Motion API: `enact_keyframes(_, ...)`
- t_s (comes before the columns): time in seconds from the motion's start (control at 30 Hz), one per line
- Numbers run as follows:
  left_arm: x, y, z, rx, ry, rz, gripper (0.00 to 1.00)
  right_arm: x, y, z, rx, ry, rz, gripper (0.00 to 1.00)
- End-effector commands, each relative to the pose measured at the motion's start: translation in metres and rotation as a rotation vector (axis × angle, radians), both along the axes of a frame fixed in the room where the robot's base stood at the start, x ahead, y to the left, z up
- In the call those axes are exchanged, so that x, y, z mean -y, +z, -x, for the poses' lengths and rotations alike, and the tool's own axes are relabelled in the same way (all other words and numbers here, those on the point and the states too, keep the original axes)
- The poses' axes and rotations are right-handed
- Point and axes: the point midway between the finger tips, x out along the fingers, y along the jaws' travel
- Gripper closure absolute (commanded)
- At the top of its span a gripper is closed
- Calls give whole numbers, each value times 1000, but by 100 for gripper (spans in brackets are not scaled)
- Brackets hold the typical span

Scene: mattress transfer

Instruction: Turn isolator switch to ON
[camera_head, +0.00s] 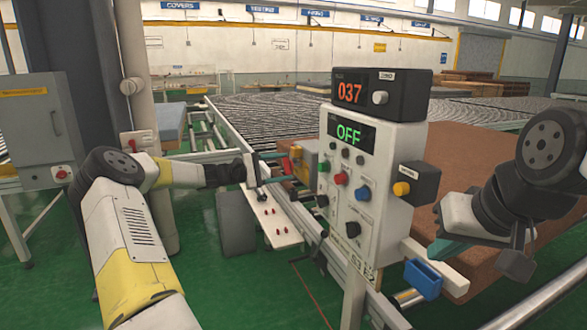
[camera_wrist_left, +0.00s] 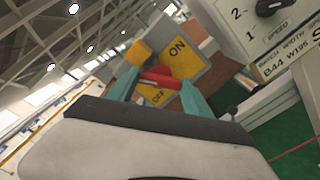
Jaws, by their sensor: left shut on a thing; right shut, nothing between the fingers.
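The isolator switch has a yellow plate (camera_wrist_left: 186,62) marked ON and OFF and a red handle (camera_wrist_left: 160,78). In the wrist view the handle lies crosswise between the two words. The switch also shows in the head view (camera_head: 308,160), left of the control panel and partly hidden by its edge. My left gripper (camera_head: 288,163) is shut on the red handle, its teal fingers on either side of it in the wrist view. Which label the handle points to is unclear. My right gripper (camera_head: 438,247) is shut and empty, at the right of the panel.
The control panel (camera_head: 380,150) shows "OFF" on its screen and carries several knobs and buttons. A display box (camera_head: 410,95) reading 037 sits on top. A blue holder (camera_head: 423,279) is low by my right gripper. A brown mattress (camera_head: 480,165) lies behind.

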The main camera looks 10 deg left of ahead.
Motion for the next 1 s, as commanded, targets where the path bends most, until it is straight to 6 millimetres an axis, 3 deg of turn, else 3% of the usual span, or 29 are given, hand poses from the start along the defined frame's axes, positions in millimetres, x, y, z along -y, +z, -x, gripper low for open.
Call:
enact_keyframes(0.5, -1, -1, 0, 341, 1, -233, 82, 0, 0, 0, 0, 0, 0, 100)
enact_keyframes(1.0, -1, -1, 0, 454, 1, -309, 82, 0, 0, 0, 0, 0, 0, 100)
